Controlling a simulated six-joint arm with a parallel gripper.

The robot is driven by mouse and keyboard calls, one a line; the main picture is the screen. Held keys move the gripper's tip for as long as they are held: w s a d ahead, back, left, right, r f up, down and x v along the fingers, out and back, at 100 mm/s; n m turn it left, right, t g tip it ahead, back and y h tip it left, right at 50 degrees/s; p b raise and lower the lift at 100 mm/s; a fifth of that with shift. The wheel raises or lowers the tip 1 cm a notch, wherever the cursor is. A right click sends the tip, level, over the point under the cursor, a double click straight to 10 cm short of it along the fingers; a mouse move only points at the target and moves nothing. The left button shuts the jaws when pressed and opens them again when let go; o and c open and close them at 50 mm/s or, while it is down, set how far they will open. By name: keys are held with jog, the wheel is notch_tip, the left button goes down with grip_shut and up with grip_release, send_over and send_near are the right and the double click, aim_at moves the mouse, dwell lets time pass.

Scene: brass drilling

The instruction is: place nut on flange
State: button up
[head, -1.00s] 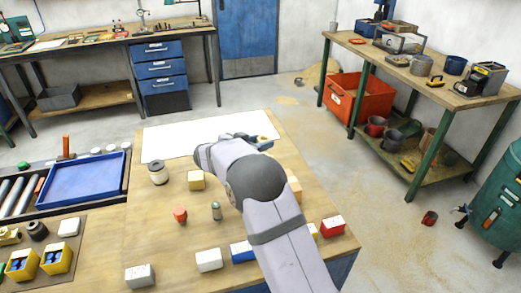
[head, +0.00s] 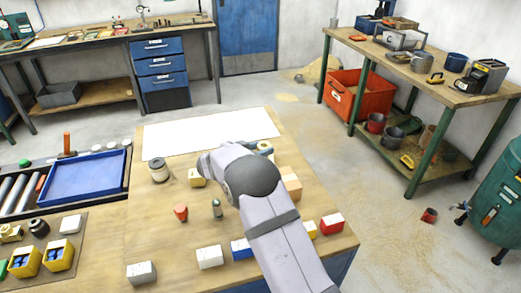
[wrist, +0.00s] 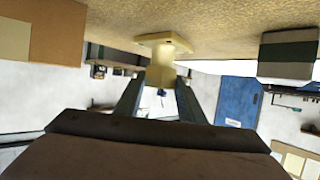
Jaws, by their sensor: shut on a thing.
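The flange, a pale brass-yellow part with a square plate, sits on the table ahead of my fingers in the wrist view (wrist: 152,39). In the head view the yellow part (head: 195,179) is partly covered by my arm. My gripper (wrist: 160,76) is shut on a small pale yellow piece, seemingly the nut (wrist: 160,79), between its two dark fingers. The nut lines up with the flange in the wrist view; whether they touch cannot be told. In the head view my arm hides the fingers and the nut.
A jar (head: 158,171) stands left of the flange and a peach wooden block (head: 291,187) to its right. An orange piece (head: 181,212) and a green-grey piece (head: 217,208) stand nearer. A white sheet (head: 205,132) lies behind. A blue tray (head: 85,178) is at left.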

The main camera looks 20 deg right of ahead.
jog(key=o, duration=1.4)
jog(key=shift+c, duration=0.2)
jog(key=shift+r+p, duration=0.2)
jog(key=shift+p, duration=0.15)
jog(key=shift+s+a, duration=0.1)
jog(key=shift+a, duration=0.1)
jog(key=b+v, duration=0.4)
jog(key=v, duration=0.7)
jog(key=shift+s+a+r+b, duration=0.15)
jog(key=shift+s+r+b, duration=0.1)
jog(key=shift+b, duration=0.15)
